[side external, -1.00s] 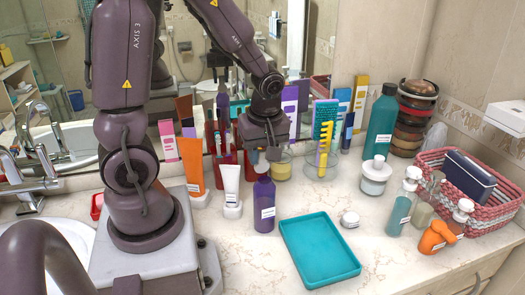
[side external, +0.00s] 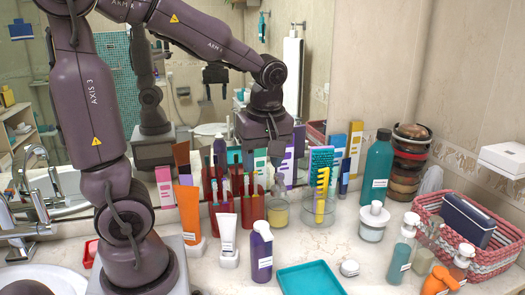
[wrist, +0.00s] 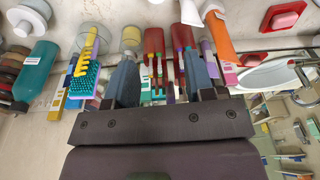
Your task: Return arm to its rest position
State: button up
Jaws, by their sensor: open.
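My gripper (side external: 273,136) hangs in the air at the back of the vanity counter, above and behind the yellow jar (side external: 278,213) and near the red holder cups (side external: 222,212). In the wrist view my gripper (wrist: 160,82) shows its two dark fingers wide apart. Nothing is between them; the red cups and the yellow jar (wrist: 131,38) lie beyond. My arm is bent over the left side of the counter.
A purple pump bottle (side external: 261,255), a white tube (side external: 226,234) and a teal tray (side external: 308,280) stand in front. A teal bottle (side external: 376,165), stacked compacts (side external: 408,160) and a woven basket (side external: 505,245) are at right. The mirror (side external: 225,110) stands close behind.

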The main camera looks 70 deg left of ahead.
jog(key=shift+d+r, duration=0.15)
jog(key=shift+r, duration=0.8)
jog(key=s+d+r+m+t+h, duration=0.1)
jog(key=s+d+m+t, duration=0.1)
jog(key=m, duration=0.7)
jog(key=s+d+r+m+t+h, duration=0.1)
jog(key=s+d+r+m+t, duration=0.1)
jog(key=d+m, duration=0.5)
jog(key=s+m+t, duration=0.1)
jog(key=m, duration=0.1)
jog(key=shift+d+m+t, duration=0.2)
jog(key=shift+m+t, duration=0.2)
